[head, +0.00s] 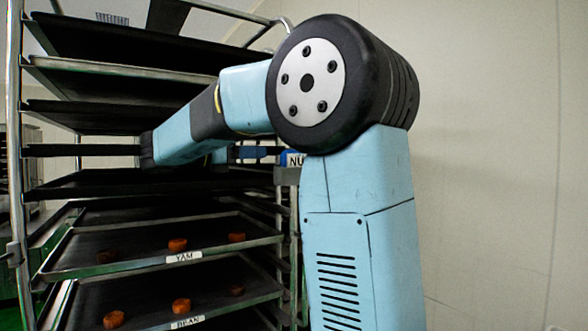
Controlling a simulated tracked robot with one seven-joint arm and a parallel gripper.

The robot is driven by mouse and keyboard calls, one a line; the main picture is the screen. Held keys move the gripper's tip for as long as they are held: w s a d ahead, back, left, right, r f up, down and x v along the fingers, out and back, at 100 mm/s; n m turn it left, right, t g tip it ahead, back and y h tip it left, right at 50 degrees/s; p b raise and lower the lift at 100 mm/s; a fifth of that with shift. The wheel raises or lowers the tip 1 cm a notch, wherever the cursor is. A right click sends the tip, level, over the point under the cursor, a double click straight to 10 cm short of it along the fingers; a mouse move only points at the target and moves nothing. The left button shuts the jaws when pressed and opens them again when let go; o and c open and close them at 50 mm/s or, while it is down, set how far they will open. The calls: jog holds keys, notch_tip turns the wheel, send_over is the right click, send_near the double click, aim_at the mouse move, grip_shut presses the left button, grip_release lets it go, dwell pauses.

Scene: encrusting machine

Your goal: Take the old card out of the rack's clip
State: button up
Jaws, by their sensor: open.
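The card (294,160), blue and white with the letters "NU" showing, stands at the right front post of the rack (14,150) in the head view. My upper arm hides its right part. A grey piece that looks like the clip (287,176) is just below it. My arm reaches left across the rack, and its end turns back toward the card. My gripper (270,153) is a small dark and blue shape just left of the card, partly hidden behind my arm. It is open; whether its fingers touch the card or stand around it is too small to tell.
The rack holds several dark trays. A lower tray labelled YAM (184,257) and one labelled BEAN (187,322) carry brown round pieces. Upper trays (110,68) lie close above and below my arm. A bare pale wall (500,150) is at the right.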

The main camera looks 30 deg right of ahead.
aim_at(288, 157)
jog(key=d, duration=1.3)
jog(key=shift+w+f, duration=0.1)
jog(key=shift+w, duration=0.15)
grip_shut()
